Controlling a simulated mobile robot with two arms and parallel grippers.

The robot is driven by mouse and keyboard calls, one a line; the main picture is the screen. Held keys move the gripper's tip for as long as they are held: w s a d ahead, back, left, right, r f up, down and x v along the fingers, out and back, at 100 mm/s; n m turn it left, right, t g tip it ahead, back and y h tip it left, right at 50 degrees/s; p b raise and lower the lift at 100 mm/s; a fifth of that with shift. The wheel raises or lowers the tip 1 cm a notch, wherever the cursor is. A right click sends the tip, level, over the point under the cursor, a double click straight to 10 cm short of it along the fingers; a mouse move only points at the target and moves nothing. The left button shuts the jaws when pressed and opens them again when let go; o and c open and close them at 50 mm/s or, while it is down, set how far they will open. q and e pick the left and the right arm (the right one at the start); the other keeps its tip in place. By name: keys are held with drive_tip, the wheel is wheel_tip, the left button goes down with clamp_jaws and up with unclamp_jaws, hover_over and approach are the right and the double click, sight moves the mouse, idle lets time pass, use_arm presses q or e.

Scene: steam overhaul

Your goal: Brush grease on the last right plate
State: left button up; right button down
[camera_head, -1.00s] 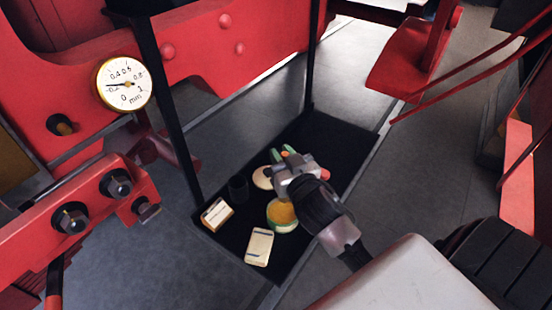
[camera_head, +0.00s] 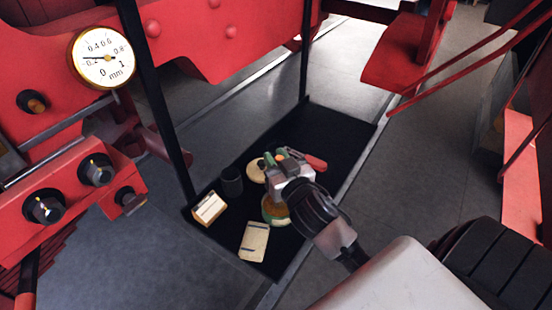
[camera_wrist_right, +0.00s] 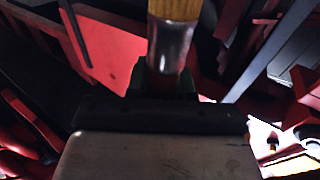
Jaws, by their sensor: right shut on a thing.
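My right gripper (camera_head: 281,158) is above the black tray, its green fingertips pointing away from my arm. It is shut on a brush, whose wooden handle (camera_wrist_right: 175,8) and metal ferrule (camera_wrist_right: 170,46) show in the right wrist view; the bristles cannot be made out. I cannot tell which part is the last right plate. My left gripper is not in view.
The black tray (camera_head: 333,145) also holds a cream round lid (camera_head: 256,173), a dark cup (camera_head: 231,181), a small box (camera_head: 209,208) and a pale notepad (camera_head: 254,242). A dial gauge (camera_head: 102,57) and red bolted frame parts (camera_head: 75,190) are at left. Dark posts rise beside the tray.

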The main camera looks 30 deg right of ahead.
idle(0.3)
drive_tip(key=shift+f+b, duration=0.35)
drive_tip(key=shift+f, duration=0.15)
drive_tip(key=shift+f, duration=0.1)
idle(1.3)
wheel_tip(320, 180, up, 7)
drive_tip(key=p, duration=0.7)
idle(0.4)
